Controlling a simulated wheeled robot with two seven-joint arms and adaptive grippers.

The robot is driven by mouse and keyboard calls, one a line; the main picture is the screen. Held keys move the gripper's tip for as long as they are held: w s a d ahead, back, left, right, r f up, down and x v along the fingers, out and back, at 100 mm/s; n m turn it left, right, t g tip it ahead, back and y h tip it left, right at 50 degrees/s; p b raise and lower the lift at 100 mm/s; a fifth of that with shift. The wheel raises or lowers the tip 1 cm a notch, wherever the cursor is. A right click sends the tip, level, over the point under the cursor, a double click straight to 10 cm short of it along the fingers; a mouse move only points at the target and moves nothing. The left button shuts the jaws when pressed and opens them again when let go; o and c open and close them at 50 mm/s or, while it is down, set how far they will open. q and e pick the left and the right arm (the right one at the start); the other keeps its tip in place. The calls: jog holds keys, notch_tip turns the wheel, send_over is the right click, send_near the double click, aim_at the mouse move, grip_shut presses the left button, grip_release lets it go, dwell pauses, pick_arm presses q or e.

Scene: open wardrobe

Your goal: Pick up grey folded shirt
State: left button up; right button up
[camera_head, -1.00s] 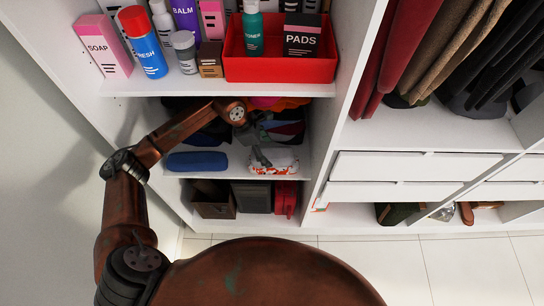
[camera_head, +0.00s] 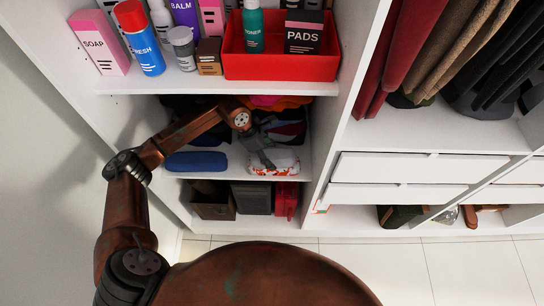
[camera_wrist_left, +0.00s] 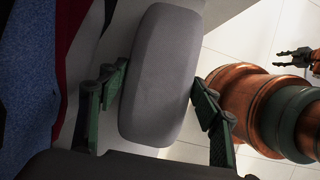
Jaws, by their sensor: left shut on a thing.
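The grey folded shirt (camera_wrist_left: 158,78) is a smooth, rounded bundle in the left wrist view. It lies between the two green fingers of my left gripper (camera_wrist_left: 155,100), which is shut on it. In the head view my left gripper (camera_head: 265,157) is small and dark at the wardrobe's middle shelf, in front of the clothes. I cannot clearly make out the grey shirt there. My right gripper (camera_wrist_left: 290,59) shows small at the upper right of the left wrist view, its fingers apart and empty.
On the middle shelf are a blue roll (camera_head: 196,162), a white-and-orange patterned bundle (camera_head: 285,164) and dark clothes behind. Above, a shelf holds bottles and a red tray (camera_head: 280,69). Below are boxes (camera_head: 252,198). The wardrobe divider (camera_head: 328,150) stands close on the right.

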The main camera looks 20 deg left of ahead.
aim_at(274, 154)
jog(key=shift+d, duration=0.2)
pick_arm(q)
jog(key=shift+o, duration=1.4)
jog(key=shift+c, duration=1.4)
jog(key=shift+r+p, duration=1)
jog(key=shift+r, duration=1.05)
jog(key=shift+r+p, duration=0.6)
jog(key=shift+r, duration=0.9)
pick_arm(e)
jog(key=r, duration=0.1)
jog(key=w+r, duration=0.1)
jog(key=r, duration=0.1)
jog(key=shift+w+a+r, duration=0.1)
jog(key=shift+w, duration=0.05)
